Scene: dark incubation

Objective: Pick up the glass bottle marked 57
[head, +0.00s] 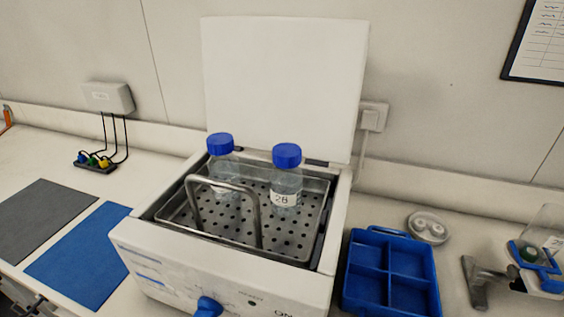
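Two clear glass bottles with blue caps stand upright in the perforated metal tray of the open white bath. The right bottle (286,183) has a white label that appears to read 28. The left bottle (222,172) stands farther left, partly behind the tray's metal handle, and no number shows on it. I can read no 57 anywhere. My gripper is not in view.
The bath's white lid (284,85) stands raised behind the bottles. The metal handle (248,190) arches in front of them. A blue divided tray (391,275) lies right of the bath. A clear labelled vessel (547,222) stands far right. Blue (78,258) and grey (40,215) mats lie left.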

